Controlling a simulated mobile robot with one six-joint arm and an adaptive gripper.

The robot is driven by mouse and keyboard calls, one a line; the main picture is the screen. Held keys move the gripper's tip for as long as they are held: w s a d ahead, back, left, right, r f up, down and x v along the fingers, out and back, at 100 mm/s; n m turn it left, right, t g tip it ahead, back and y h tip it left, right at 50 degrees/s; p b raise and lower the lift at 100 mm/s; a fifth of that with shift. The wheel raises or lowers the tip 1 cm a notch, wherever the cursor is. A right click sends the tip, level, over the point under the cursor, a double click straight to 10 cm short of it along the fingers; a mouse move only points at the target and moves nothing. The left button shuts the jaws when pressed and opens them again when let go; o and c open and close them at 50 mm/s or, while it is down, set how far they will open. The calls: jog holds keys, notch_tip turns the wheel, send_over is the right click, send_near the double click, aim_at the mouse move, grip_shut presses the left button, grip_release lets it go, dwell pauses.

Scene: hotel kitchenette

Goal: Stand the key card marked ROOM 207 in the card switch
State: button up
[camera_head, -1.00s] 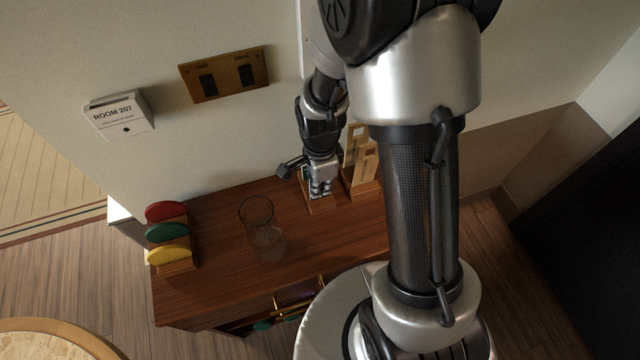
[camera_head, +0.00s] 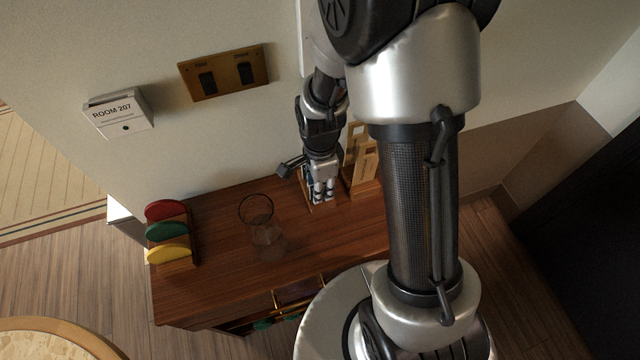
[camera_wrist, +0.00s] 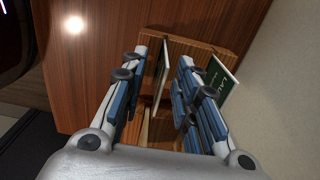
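The card switch (camera_head: 118,113), a white wall box marked ROOM 207, hangs at the left in the head view. My gripper (camera_head: 322,196) is low over the cabinet top at a wooden card rack (camera_wrist: 205,46). In the wrist view its two blue-padded fingers (camera_wrist: 164,62) are apart. A thin pale card (camera_wrist: 162,72), seen nearly edge-on, stands between them in the rack. I cannot tell if either finger touches it. A green-and-white card (camera_wrist: 221,80) stands to the right, partly behind the right finger. Its print is not clearly readable. The rack is mostly hidden in the head view.
A clear glass (camera_head: 262,228) stands left of my gripper on the cabinet top (camera_head: 215,285). Red, green and yellow discs (camera_head: 167,232) stand in a rack at its left end. Wooden cut-out tags (camera_head: 364,165) stand just right of my gripper. A brass switch plate (camera_head: 224,73) is on the wall.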

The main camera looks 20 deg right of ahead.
notch_tip(320, 180, up, 12)
dwell(0.6)
jog(key=shift+s, duration=0.15)
